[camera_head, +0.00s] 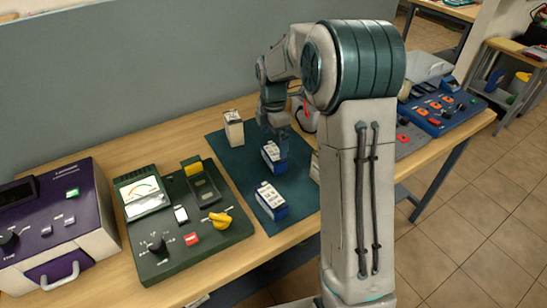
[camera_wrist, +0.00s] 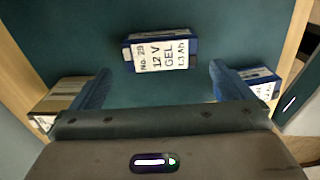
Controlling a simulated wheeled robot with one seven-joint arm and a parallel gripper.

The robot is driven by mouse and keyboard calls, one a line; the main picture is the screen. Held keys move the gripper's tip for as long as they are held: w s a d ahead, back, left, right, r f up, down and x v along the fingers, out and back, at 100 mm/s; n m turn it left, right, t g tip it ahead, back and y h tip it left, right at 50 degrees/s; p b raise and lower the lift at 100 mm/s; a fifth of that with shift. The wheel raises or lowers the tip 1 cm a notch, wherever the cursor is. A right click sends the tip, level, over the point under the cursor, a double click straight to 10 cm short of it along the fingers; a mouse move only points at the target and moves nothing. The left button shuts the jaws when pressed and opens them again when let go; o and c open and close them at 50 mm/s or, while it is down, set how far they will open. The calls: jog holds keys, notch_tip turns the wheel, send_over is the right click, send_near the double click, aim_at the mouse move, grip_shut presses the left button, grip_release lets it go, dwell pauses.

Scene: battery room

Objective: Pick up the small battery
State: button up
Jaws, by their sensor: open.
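Two blue batteries with white printed labels are on the teal mat (camera_head: 225,150): one farther back (camera_head: 273,157), one nearer (camera_head: 270,200). I cannot tell for sure which one the task calls small. My gripper (camera_head: 274,140) points down over the farther one and hides part of it. In the wrist view, my gripper (camera_wrist: 160,75) is open and empty. A blue battery (camera_wrist: 160,52) labelled "No. 29, 12 V, GEL, 1.3 Ah" lies between and slightly beyond the fingertips, with no visible contact. Another blue battery (camera_wrist: 262,82) shows beside the right finger.
A beige block (camera_head: 233,130) stands at the mat's back left; a beige block (camera_wrist: 62,97) also shows by the left finger. A green tester (camera_head: 165,250) and a purple device (camera_head: 85,200) stand left on the bench. A blue control panel (camera_head: 440,115) stands right. A grey panel rises behind.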

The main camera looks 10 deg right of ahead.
aim_at(274, 151)
jog(key=shift+d+f+p, duration=0.1)
jog(key=shift+f+p, duration=0.4)
jog(key=shift+f, duration=3.1)
jog(key=shift+r, duration=0.1)
jog(key=c, duration=1.2)
jog(key=shift+r, duration=0.1)
